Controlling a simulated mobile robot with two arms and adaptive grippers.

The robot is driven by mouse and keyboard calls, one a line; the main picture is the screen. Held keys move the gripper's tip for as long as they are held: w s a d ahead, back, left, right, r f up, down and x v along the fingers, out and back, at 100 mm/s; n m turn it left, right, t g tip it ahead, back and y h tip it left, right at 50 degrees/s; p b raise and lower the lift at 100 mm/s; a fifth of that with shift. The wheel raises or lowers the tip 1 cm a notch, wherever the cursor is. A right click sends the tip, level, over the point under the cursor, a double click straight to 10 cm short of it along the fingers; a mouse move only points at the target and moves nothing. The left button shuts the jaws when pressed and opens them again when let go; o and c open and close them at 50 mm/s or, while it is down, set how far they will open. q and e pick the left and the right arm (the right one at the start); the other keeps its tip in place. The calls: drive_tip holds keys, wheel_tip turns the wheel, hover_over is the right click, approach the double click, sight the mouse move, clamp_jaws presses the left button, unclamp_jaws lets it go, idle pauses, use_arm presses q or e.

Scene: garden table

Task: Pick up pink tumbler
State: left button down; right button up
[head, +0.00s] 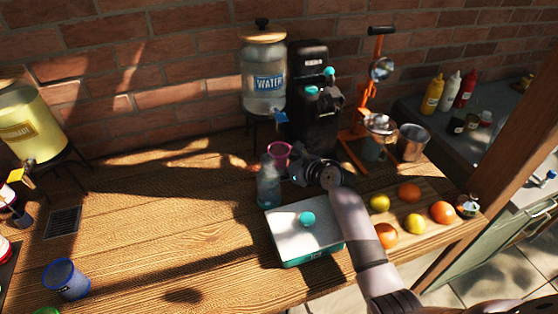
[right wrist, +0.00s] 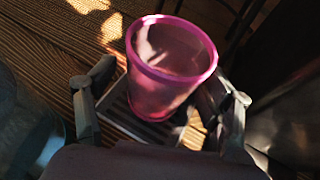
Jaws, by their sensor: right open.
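The pink tumbler (head: 279,150) stands upright at the back of the wooden table, below the water dispenser's tap. In the right wrist view the tumbler (right wrist: 160,92) stands over a dark slotted tray (right wrist: 125,122), its open rim facing up. My right gripper (head: 294,168) is at the tumbler's near right side in the head view. In the right wrist view my right gripper (right wrist: 165,92) is open, with one finger on each side of the tumbler. Whether the fingers touch it is unclear. My left gripper is out of view.
A clear bluish bottle (head: 268,186) stands close in front of the tumbler. The water dispenser (head: 264,85) and a black coffee machine (head: 309,125) stand behind. A white-topped box (head: 296,236) lies nearer. Fruit on a board (head: 400,238) is to the right.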

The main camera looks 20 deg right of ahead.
drive_tip(key=shift+w+a+f, duration=0.15)
drive_tip(key=shift+w+f, duration=0.05)
drive_tip(key=shift+w, duration=0.1)
drive_tip(key=c, duration=1.3)
